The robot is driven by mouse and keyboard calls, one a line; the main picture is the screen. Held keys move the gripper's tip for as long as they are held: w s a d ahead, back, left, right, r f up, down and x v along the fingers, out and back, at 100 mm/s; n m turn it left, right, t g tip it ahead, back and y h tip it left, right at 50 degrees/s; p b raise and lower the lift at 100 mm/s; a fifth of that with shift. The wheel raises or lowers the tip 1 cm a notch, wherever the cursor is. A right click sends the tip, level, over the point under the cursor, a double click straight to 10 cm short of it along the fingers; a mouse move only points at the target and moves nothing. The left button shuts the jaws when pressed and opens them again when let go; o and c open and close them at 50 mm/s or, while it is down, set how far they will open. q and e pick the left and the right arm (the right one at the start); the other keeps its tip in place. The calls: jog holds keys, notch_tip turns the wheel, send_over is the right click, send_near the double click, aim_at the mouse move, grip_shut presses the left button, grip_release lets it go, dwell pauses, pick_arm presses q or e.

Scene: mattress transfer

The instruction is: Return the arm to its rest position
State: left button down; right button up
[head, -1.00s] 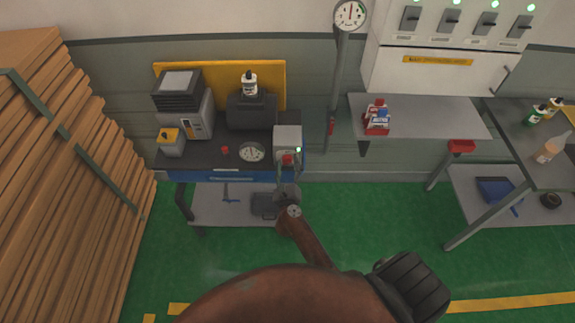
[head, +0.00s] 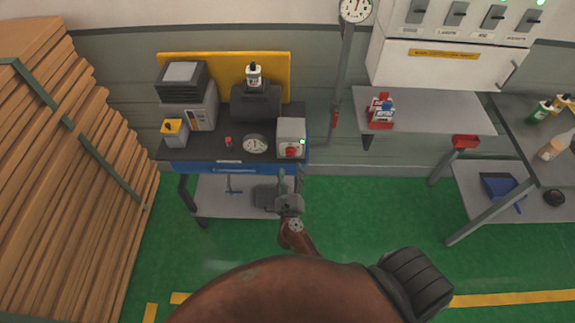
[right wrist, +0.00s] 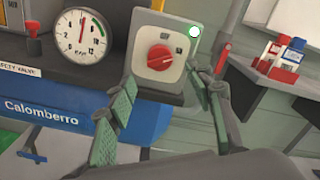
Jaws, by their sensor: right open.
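My right gripper (head: 290,183) is open and empty, just below and in front of a grey switch box (head: 291,132) with a red knob (head: 291,152) and a lit green lamp. In the right wrist view its two green-padded fingers (right wrist: 162,76) are spread on either side of the box's red knob (right wrist: 159,58), apart from the knob. The box stands at the right end of a dark-topped bench (head: 190,153). My brown right arm reaches up from the bottom of the head view. My left gripper is not in view.
A round gauge (head: 255,144) and a black machine (head: 257,103) stand on the bench. A stack of wooden boards (head: 60,190) fills the left. Right of the bench, a shelf (head: 430,112) holds red and blue bottles. Green floor (head: 375,200) lies open between.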

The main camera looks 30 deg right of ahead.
jog(key=shift+f, duration=0.1)
jog(key=s+a+f+n+g+y+b, duration=0.1)
jog(key=s+a+f+n+y, duration=0.3)
jog(key=f+n, duration=0.6)
jog(key=s+f+n+g+y, duration=0.15)
jog(key=s+f+n, duration=0.45)
jog(key=f, duration=0.8)
jog(key=s+a+f+n+g+y+b, duration=0.15)
jog(key=s+f+n+y, duration=0.45)
jog(key=f, duration=0.6)
jog(key=s+d+f+n+g+h, duration=0.1)
jog(key=s+f+n+g, duration=0.5)
jog(key=s+f+n, duration=0.75)
jog(key=s+d+f+n+g, duration=0.1)
jog(key=s+d+f+g, duration=0.1)
jog(key=s, duration=0.9)
jog(key=s+d+f+n+g+h, duration=0.1)
jog(key=s+f, duration=0.3)
jog(key=s, duration=0.6)
jog(key=shift+s+d+g, duration=0.4)
jog(key=shift+d+g, duration=0.2)
jog(key=shift+d, duration=0.3)
